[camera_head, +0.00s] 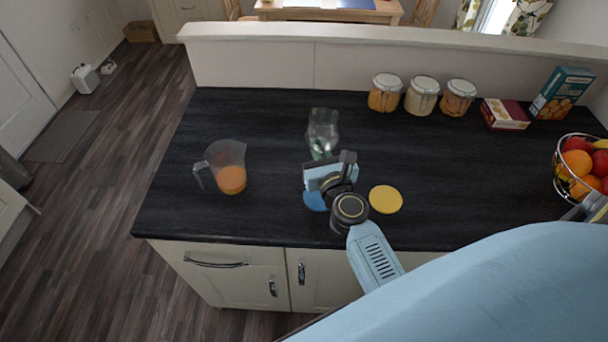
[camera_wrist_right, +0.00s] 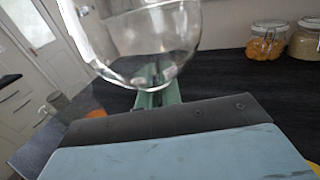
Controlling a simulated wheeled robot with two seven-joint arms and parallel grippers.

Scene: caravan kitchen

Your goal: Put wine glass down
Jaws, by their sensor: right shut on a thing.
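A clear wine glass (camera_head: 322,125) is upright over the dark counter in the head view. Its bowl (camera_wrist_right: 145,40) fills the top of the right wrist view. My right gripper (camera_head: 321,157) is shut on the glass below the bowl; its green fingers (camera_wrist_right: 157,92) meet there. The stem and foot are mostly hidden, and I cannot tell whether the foot touches the counter. My left gripper is not in view.
A blue round coaster (camera_head: 314,201) lies partly under my right gripper, and a yellow one (camera_head: 386,199) lies to its right. A jug (camera_head: 228,158) with orange liquid stands left. Jars (camera_head: 422,96), boxes (camera_head: 505,114) and a fruit basket (camera_head: 562,171) stand right. Counter between jug and glass is clear.

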